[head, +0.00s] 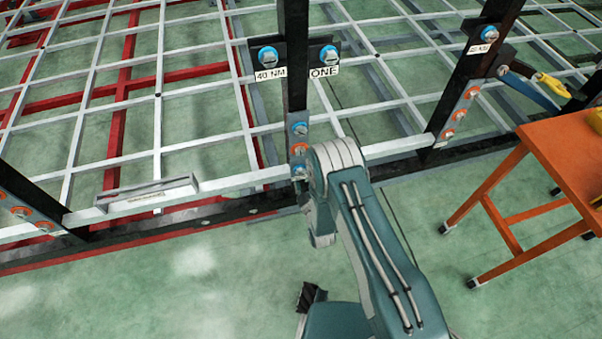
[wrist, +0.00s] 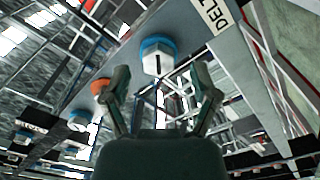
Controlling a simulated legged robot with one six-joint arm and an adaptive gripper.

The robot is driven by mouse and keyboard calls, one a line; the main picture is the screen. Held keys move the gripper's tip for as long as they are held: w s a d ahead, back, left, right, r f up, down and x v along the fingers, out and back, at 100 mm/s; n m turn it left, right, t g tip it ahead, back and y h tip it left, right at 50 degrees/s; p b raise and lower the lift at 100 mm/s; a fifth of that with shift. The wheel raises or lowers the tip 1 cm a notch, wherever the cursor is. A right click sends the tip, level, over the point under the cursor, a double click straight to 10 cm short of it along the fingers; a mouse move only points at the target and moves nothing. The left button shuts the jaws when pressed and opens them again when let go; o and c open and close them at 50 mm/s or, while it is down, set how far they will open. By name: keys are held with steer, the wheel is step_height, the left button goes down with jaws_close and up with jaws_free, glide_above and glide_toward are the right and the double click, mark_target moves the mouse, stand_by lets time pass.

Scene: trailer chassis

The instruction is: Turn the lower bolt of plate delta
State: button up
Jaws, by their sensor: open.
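In the head view a narrow plate (head: 299,140) on the dark middle post carries a blue-ringed bolt at its top, an orange-ringed one in the middle and a blue-ringed lower bolt (head: 298,170). My arm partly covers the area around the lower bolt, and my gripper is hidden there. In the wrist view my gripper (wrist: 161,80) has its fingers spread and empty. A blue-ringed bolt (wrist: 157,55) shows just beyond and between the fingertips, apart from them. A label reading "DELT" (wrist: 216,14) is cut off at the top edge. An orange-ringed bolt (wrist: 100,88) lies down-left.
Two blue-ringed bolts sit above signs "40 NM" (head: 270,74) and "ONE" (head: 323,71). A white rail (head: 240,182) runs across the chassis front. An orange table (head: 565,150) stands at right. The green floor in front is mostly clear.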

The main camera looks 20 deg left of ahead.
steer(key=v, duration=0.8)
steer(key=shift+s, duration=0.45)
